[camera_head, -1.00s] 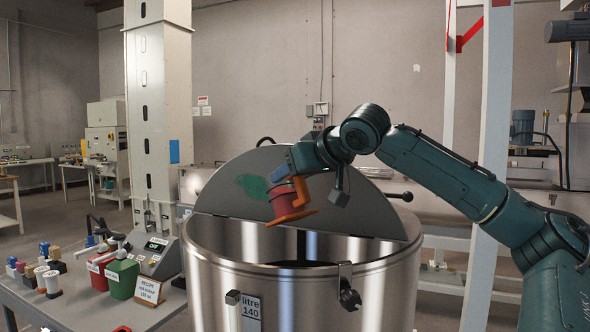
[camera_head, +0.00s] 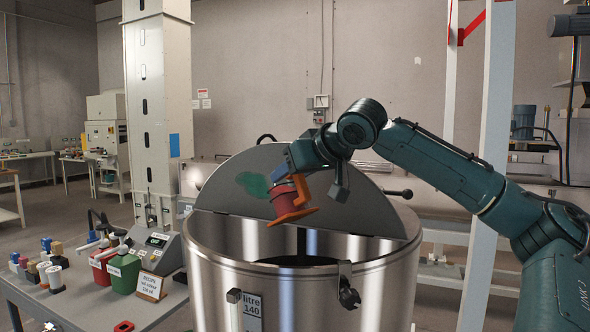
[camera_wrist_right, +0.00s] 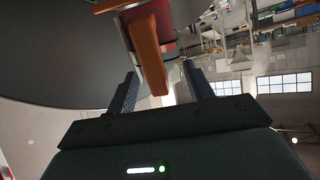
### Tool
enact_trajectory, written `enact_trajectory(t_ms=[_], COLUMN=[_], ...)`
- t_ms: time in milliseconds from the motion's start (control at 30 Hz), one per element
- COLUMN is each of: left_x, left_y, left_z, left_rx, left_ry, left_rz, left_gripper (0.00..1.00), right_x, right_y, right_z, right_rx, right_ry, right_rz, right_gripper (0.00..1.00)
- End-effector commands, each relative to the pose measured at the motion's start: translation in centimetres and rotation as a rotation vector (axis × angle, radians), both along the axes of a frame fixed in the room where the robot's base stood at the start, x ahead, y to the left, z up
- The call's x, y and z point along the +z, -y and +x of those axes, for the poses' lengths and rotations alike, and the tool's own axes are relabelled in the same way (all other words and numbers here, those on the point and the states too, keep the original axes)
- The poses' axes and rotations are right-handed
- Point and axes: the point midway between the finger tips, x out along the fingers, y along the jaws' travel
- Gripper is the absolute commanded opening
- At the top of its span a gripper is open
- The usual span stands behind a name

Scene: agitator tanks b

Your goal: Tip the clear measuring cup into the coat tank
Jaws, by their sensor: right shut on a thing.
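The steel coat tank (camera_head: 215,270) stands in the middle with "litre 140" on its front. Its rear half lid (camera_head: 345,200) is raised. My right gripper (camera_head: 297,178) is above the opening, shut on the orange handle of a cup (camera_head: 282,197). In the wrist view the orange handle (camera_wrist_right: 150,60) lies between the fingers. A dark upright strip shows below the cup; I cannot tell if it is a shaft or liquid. My left gripper is out of view.
A black clamp (camera_head: 347,290) sticks out from the tank's front rim. A white post (camera_head: 490,180) stands behind my right arm.

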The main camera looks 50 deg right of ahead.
Motion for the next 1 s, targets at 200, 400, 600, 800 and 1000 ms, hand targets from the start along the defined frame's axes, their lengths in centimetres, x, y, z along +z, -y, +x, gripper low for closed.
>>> enact_trajectory(t_ms=[200, 400, 600, 800, 1000], left_x=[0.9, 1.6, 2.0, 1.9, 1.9], left_y=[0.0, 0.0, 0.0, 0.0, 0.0], left_z=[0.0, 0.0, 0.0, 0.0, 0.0], left_rx=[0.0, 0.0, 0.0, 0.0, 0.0], left_ry=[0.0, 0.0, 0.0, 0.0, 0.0], left_rz=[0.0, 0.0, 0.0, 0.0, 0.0], left_gripper=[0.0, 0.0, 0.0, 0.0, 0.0], right_x=[0.4, 0.5, 0.5, 0.4, 0.5], right_y=[0.1, 0.1, 0.1, 0.1, 0.2], right_z=[0.1, 0.1, 0.2, 0.2, 0.2], right_rx=[-0.001, -0.001, 0.0, -0.001, -0.005], right_ry=[-0.024, -0.048, -0.064, -0.065, -0.105], right_rz=[0.003, 0.009, 0.011, 0.012, 0.016], right_gripper=[0.0, 0.0, 0.0, 0.0, 0.0])
